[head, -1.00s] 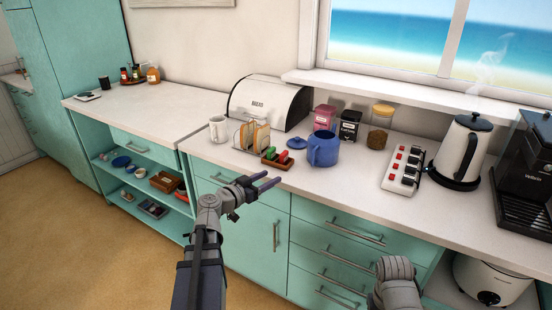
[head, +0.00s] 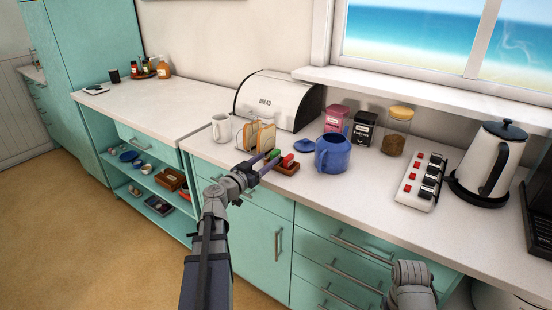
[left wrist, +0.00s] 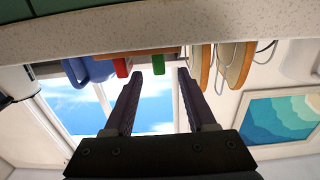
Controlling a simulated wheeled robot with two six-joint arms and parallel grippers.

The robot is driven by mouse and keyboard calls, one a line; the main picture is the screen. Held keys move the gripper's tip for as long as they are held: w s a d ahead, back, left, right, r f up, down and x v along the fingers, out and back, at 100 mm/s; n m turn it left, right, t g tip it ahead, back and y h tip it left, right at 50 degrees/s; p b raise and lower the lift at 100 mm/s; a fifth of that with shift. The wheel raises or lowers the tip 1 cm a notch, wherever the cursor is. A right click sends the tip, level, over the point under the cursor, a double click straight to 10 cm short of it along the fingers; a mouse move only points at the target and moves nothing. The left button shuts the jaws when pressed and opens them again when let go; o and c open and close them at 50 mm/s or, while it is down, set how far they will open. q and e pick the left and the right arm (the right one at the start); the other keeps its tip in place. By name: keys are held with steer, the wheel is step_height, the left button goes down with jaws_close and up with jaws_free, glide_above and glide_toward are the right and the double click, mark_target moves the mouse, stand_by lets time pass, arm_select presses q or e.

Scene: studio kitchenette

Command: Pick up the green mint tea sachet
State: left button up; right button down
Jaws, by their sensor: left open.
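The green mint tea sachet (head: 273,155) stands in a small brown wooden holder (head: 288,170) on the counter, beside a red sachet (head: 287,160). In the left wrist view, which looks upside down, the green sachet (left wrist: 158,62) shows just beyond the fingers, and the red one (left wrist: 122,67) is left of it. My left gripper (head: 260,163) is open and empty, its fingertips close to the green sachet. In the left wrist view the fingers (left wrist: 158,78) are apart, with the green sachet nearly in line with the gap. Contact cannot be told. My right gripper is not visible.
A toast rack with bread (head: 259,136) stands close to the left of the sachets. A white mug (head: 221,128) and bread bin (head: 278,101) are nearby. The counter edge lies below my gripper.

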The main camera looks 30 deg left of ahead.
mark_target(272, 156)
arm_select(q)
steer(key=shift+w+d, duration=0.15)
steer(key=shift+w, duration=1.2)
steer(key=shift+w+d, duration=0.1)
steer(key=shift+w, duration=1.2)
steer(key=shift+c, duration=0.3)
jaws_close()
